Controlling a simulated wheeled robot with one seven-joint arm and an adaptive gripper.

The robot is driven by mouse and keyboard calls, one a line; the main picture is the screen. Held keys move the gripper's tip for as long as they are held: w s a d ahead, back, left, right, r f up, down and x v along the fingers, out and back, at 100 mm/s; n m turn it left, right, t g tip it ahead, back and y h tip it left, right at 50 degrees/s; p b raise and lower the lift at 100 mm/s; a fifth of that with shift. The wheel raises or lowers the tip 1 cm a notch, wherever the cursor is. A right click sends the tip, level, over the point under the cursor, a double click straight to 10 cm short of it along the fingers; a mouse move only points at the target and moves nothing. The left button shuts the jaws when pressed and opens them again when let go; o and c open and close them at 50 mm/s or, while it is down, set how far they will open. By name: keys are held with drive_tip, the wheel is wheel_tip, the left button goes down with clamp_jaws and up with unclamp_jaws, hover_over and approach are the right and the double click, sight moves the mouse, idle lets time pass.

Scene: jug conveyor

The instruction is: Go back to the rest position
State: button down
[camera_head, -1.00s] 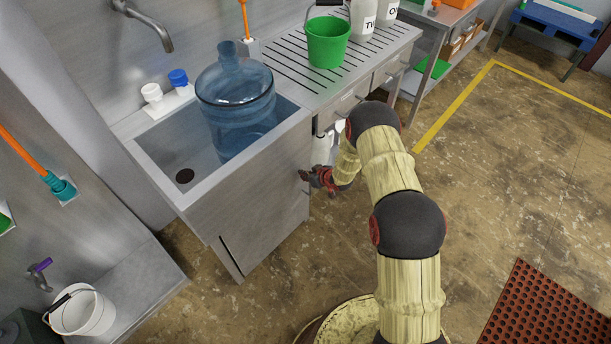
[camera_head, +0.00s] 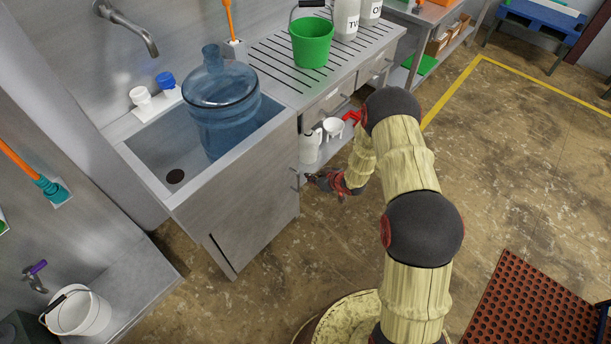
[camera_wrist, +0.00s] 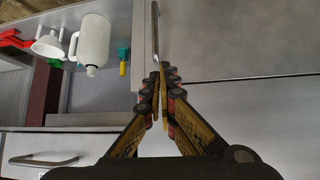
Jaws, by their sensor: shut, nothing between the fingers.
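My gripper (camera_head: 313,180) is in front of the sink cabinet, low near its right edge, below the counter. In the wrist view my gripper (camera_wrist: 161,70) is shut with its fingertips together and nothing between them. The tips appear close to a vertical metal handle (camera_wrist: 155,32) on the grey cabinet front (camera_wrist: 230,40); I cannot tell whether they touch it. My arm is bent, reaching forward and to the left from its base.
A blue water jug (camera_head: 222,110) stands in the sink (camera_head: 150,145). A green bucket (camera_head: 312,45) and white bottles (camera_head: 345,18) are on the drainboard. A white jug (camera_head: 309,147) and funnel (camera_head: 333,127) sit on the open shelf. Floor to the right is clear up to a red mat (camera_head: 530,305).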

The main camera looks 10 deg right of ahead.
drive_tip(key=shift+s+d+r, duration=0.2)
drive_tip(key=shift+s, duration=0.05)
